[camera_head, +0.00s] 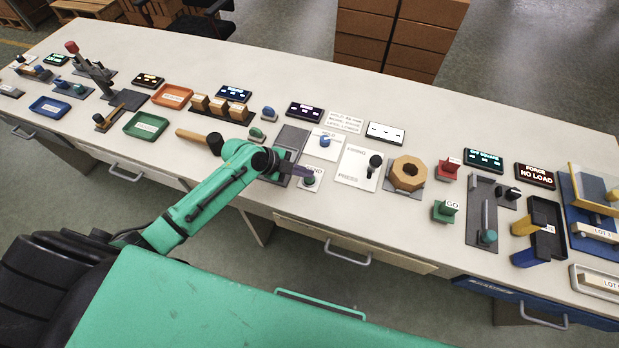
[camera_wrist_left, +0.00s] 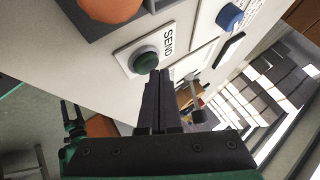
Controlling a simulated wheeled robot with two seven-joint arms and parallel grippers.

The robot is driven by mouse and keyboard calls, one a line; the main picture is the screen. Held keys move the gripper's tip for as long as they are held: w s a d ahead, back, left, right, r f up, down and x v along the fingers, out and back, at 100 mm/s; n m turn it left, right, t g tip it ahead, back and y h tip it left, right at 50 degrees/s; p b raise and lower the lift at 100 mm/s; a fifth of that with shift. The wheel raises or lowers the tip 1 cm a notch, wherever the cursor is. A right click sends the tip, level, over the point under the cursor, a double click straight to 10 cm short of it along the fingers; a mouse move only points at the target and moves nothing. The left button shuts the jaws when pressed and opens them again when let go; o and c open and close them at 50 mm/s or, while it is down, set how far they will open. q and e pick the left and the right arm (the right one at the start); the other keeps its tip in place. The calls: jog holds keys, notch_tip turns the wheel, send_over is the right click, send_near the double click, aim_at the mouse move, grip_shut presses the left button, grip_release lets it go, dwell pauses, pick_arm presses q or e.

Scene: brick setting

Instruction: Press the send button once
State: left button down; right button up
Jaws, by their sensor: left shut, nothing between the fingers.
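The send button (camera_head: 309,180) is a green round knob on a small white plate labelled SEND, near the front edge of the bench in the middle of the head view. It also shows in the left wrist view as a dark green cap (camera_wrist_left: 146,63) beside the SEND lettering. My left gripper (camera_head: 297,170) reaches in from the left, with its dark fingertips over the bench just beside the button. In the left wrist view its fingers (camera_wrist_left: 158,76) are closed together and empty, with the tips close to the cap; contact cannot be told. My right gripper is not in view.
A white plate with a black-knobbed lever (camera_head: 374,162) stands right of the button. A blue button (camera_head: 325,141) is behind it. A wooden octagonal ring (camera_head: 408,174) and a green GO block (camera_head: 445,211) are further right. A black-headed mallet (camera_head: 215,143) lies to the left.

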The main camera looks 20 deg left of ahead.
aim_at(305, 179)
pick_arm(q)
jog(key=shift+f+b, duration=0.5)
dwell(0.4)
jog(key=shift+r, duration=0.1)
jog(key=shift+r+p, duration=0.7)
jog(key=shift+r, duration=0.1)
notch_tip(305, 179, up, 5)
jog(key=p, duration=0.4)
dwell(0.4)
dwell(0.4)
